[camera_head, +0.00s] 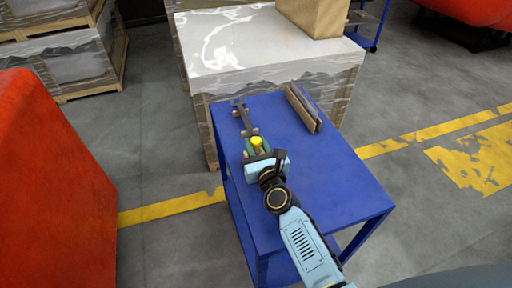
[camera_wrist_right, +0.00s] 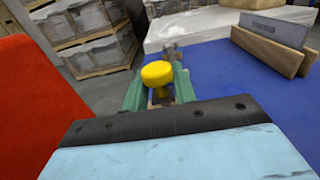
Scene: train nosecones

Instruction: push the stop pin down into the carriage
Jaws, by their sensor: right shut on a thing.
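The stop pin has a round yellow head (camera_head: 257,141), which also shows large in the right wrist view (camera_wrist_right: 157,73). My right gripper (camera_head: 258,145) is shut on the pin, with its green fingers on either side of the yellow head. The pin is over the near end of a narrow dark rail (camera_head: 243,117) on the blue table. The carriage under the pin is mostly hidden by the fingers and head, so I cannot tell how deep the pin sits. My left gripper is not in view.
The blue table (camera_head: 335,180) is clear to the right of the gripper. A wooden holder with a grey plate (camera_head: 303,107) stands at its back right. A wrapped pallet (camera_head: 260,45) stands behind the table. A red object (camera_head: 50,190) is on the left.

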